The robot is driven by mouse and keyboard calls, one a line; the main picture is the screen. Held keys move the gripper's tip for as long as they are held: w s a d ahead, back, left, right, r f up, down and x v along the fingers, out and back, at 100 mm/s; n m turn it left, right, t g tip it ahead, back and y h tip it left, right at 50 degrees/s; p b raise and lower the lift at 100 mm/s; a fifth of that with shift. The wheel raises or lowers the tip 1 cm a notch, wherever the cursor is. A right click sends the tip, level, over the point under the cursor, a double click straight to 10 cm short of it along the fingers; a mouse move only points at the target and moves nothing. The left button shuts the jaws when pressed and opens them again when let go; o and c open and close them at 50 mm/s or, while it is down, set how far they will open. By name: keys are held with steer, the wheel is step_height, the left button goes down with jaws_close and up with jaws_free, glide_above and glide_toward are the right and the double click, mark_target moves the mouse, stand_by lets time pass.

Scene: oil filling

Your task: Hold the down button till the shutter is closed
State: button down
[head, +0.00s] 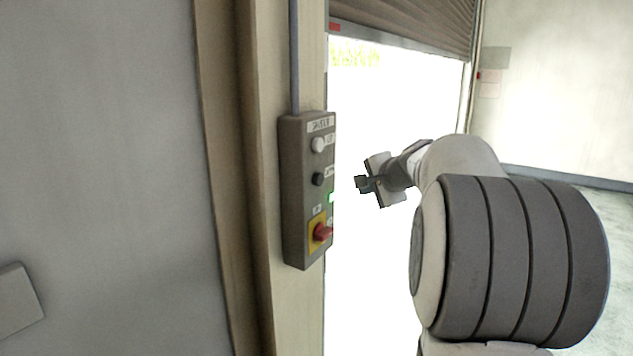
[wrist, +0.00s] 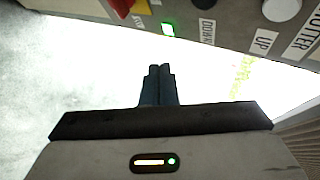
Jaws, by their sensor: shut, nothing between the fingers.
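The grey control box (head: 305,190) is mounted on the door post. It carries a white button (head: 318,145) above a black button (head: 317,179). In the wrist view the box is upside down along the top, and the DOWN label (wrist: 207,31) sits by the black button (wrist: 203,4), cut by the frame edge. The shutter (head: 415,22) is rolled partly down at the top of the bright doorway. My gripper (head: 361,184) is shut and empty, to the right of the black button and apart from the box. Its closed fingertips (wrist: 160,70) show below the box in the wrist view.
A red knob (head: 322,233) on a yellow plate is low on the box, below a lit green lamp (head: 331,197). A grey conduit (head: 294,60) runs up from the box. The doorway between post and arm is clear.

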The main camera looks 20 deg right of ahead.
mark_target(318, 179)
steer(key=w+a+p, duration=0.4)
steer(key=w+a, duration=0.1)
steer(key=w, duration=0.2)
steer(key=shift+a, duration=0.25)
steer(key=shift+w+a, duration=0.1)
stand_by(2.0)
steer(key=shift+w+a, duration=0.2)
steer(key=shift+w, duration=0.05)
